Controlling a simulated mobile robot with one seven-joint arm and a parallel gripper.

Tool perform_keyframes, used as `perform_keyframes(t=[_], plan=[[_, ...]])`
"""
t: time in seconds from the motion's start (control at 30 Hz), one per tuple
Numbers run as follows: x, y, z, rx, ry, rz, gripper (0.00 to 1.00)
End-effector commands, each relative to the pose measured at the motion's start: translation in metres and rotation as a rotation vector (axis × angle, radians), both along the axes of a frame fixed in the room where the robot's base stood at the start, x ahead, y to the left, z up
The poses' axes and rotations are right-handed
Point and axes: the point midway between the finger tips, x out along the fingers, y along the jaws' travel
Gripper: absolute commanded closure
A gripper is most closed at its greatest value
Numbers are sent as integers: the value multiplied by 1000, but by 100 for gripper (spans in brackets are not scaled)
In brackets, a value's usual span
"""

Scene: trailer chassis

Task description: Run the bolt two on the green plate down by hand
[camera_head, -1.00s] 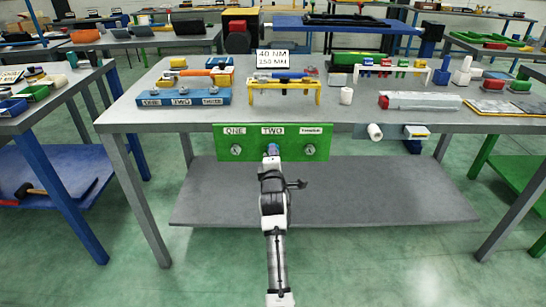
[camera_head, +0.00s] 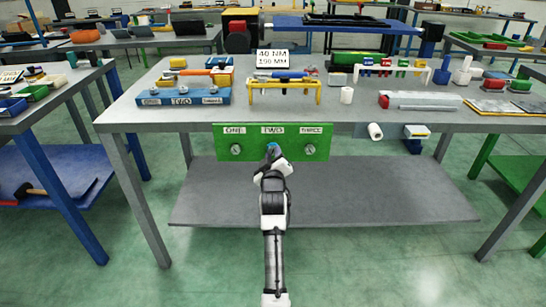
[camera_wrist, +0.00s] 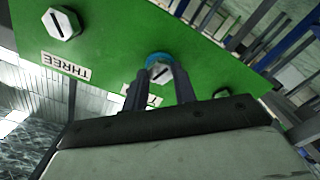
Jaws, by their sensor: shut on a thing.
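The green plate (camera_head: 305,140) hangs on the front edge of the grey bench, with labels ONE, TWO and THREE. My gripper (camera_head: 273,151) is at the middle place, under the label TWO. In the wrist view, bolt two (camera_wrist: 161,72) is a slotted hex head with a blue ring behind it. It sits between the two fingertips (camera_wrist: 159,82), which are shut on it. The bolt's shank is hidden. Bolt three (camera_wrist: 62,23) and its THREE label (camera_wrist: 66,66) also show in the wrist view. The TWO label there is partly behind a finger.
Bolt one (camera_head: 236,149) and bolt three (camera_head: 310,149) flank my gripper on the plate. A blue block (camera_head: 183,97) labelled ONE, TWO, THREE and a yellow stand (camera_head: 284,99) are on the bench. A grey lower shelf (camera_head: 370,190) lies below the plate.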

Motion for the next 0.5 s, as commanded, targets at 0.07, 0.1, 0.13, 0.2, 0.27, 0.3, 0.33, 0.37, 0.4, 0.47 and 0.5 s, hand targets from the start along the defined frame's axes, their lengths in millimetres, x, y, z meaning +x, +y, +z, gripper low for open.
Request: perform_keyframes(t=[0.07, 0.1, 0.13, 0.2, 0.27, 0.3, 0.33, 0.37, 0.4, 0.47, 0.5], plan=[[-1, 1, -4, 75, 6, 1, 96], [-1, 1, -4, 113, 6, 1, 96], [-1, 1, -4, 141, 6, 1, 96], [-1, 1, -4, 207, 6, 0, 96], [-1, 1, -4, 263, 6, 0, 96], [-1, 2, -4, 301, 7, 1, 96], [-1, 2, -4, 330, 7, 1, 96], [-1, 1, -4, 359, 6, 0, 96], [-1, 1, -4, 397, 6, 0, 96], [-1, 2, -4, 453, 6, 0, 96], [-1, 2, -4, 491, 6, 0, 96]])
